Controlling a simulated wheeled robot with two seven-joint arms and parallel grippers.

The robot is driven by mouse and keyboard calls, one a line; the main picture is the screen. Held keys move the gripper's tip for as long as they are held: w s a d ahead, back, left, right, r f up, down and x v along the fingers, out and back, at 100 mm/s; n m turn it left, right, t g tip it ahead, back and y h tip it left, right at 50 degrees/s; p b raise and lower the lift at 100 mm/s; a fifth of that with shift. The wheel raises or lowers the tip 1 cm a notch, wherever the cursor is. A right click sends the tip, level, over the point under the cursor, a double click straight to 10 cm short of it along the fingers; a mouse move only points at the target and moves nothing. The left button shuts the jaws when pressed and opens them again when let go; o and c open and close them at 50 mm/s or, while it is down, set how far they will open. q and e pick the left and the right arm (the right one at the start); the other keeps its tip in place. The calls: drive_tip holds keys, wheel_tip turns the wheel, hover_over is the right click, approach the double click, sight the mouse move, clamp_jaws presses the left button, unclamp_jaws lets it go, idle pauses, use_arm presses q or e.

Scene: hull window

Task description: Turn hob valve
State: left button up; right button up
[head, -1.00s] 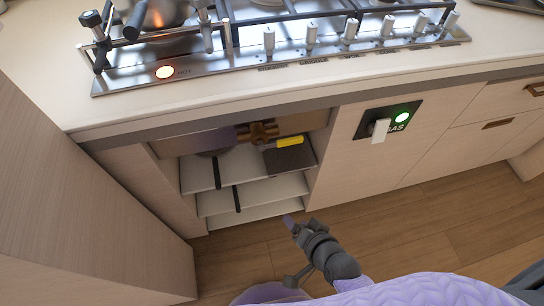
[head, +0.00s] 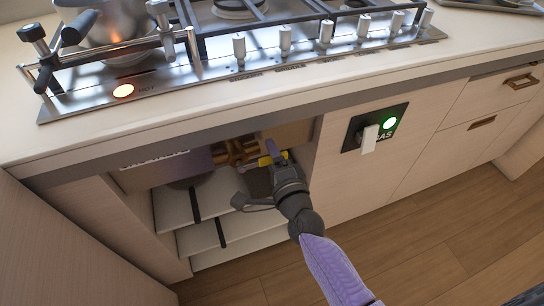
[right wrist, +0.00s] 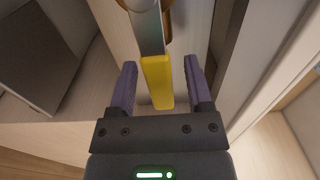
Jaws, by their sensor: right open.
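The hob valve is a brass body (head: 228,153) with a yellow-ended lever (head: 266,160), inside the open cabinet bay under the hob. My right gripper (head: 276,152) reaches into the bay from the front, at the lever, and partly covers it in the head view. In the right wrist view the yellow lever end (right wrist: 157,82) lies between the two purple fingers of my right gripper (right wrist: 160,88). The fingers are open, with a gap on each side of the lever. My left gripper is not in view.
The counter edge (head: 200,133) overhangs the bay. Shelves (head: 215,193) with dark straps lie below the valve. To the right is a gas panel (head: 374,128) with a white switch and green light. The hob (head: 200,75) carries a pot and shows an orange light.

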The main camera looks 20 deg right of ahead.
clamp_jaws()
idle(0.8)
idle(0.6)
